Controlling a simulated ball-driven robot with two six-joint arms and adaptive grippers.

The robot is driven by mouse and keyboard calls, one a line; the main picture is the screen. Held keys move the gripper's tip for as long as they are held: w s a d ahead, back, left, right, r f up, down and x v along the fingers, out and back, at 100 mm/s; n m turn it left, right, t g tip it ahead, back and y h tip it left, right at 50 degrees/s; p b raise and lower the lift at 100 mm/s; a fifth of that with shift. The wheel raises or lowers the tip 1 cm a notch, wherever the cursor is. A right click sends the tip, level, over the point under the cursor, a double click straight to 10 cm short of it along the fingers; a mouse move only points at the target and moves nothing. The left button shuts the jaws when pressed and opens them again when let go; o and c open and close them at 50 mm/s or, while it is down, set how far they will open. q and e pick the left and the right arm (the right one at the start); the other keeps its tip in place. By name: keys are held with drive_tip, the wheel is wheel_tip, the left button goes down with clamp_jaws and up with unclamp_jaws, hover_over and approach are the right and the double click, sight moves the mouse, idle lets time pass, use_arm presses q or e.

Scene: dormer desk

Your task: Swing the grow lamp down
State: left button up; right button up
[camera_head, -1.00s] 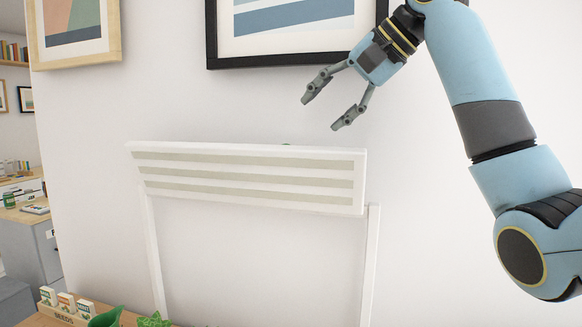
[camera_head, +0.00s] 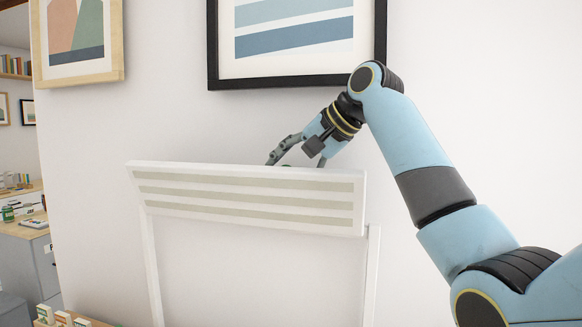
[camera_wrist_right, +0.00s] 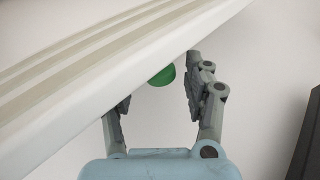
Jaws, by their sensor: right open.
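The grow lamp (camera_head: 250,215) is a white panel with pale strips on two upright white posts, tilted up, in the middle of the head view. My right gripper (camera_head: 282,160) is open at the panel's top edge, its fingertips partly hidden behind it. In the right wrist view, the white panel (camera_wrist_right: 95,75) runs diagonally past my open right gripper (camera_wrist_right: 155,85). A green round knob (camera_wrist_right: 162,75) shows between the two fingers, beside the panel's edge; nothing is gripped. My left gripper is not in view.
A black-framed picture (camera_head: 298,83) hangs on the wall above the lamp, close to my right arm. A wood-framed picture (camera_head: 120,45) hangs at upper left. Small seed packets (camera_head: 62,318) stand at the bottom left. The wall right of the lamp is bare.

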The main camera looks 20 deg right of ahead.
drive_tip(key=shift+c, duration=0.3)
clamp_jaws()
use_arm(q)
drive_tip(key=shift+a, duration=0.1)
